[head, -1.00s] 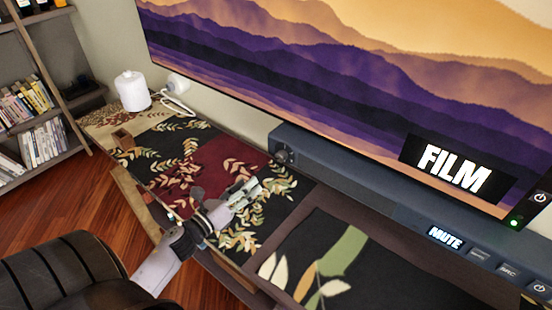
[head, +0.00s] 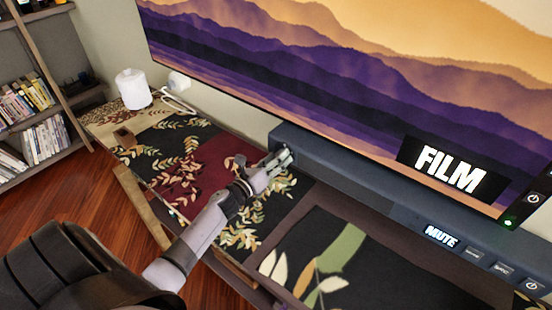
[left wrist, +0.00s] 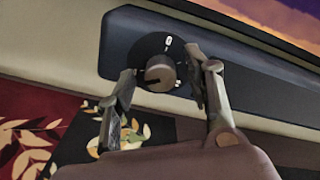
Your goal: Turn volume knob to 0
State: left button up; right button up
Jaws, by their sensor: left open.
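The volume knob (left wrist: 160,72) is a round brownish knob on a black dial at the left end of the dark blue-grey soundbar (head: 340,170). In the left wrist view a white 0 mark stands above the knob, slightly right of its centre. My left gripper (head: 280,160) is at the soundbar's left end and hides the knob in the head view. In the left wrist view my left gripper (left wrist: 160,92) is open, one finger on each side of the knob, with gaps visible between fingers and knob. My right gripper is not in view.
A large screen (head: 340,70) stands behind the soundbar. A MUTE button (head: 441,237) and other buttons are at its right part. A white cylindrical object (head: 133,90) stands at the cabinet's far left end. A shelf (head: 45,115) with books is at the left.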

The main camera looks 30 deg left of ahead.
pick_arm(q)
jog(key=shift+c, duration=0.3)
grip_shut()
jog(key=shift+n, duration=0.3)
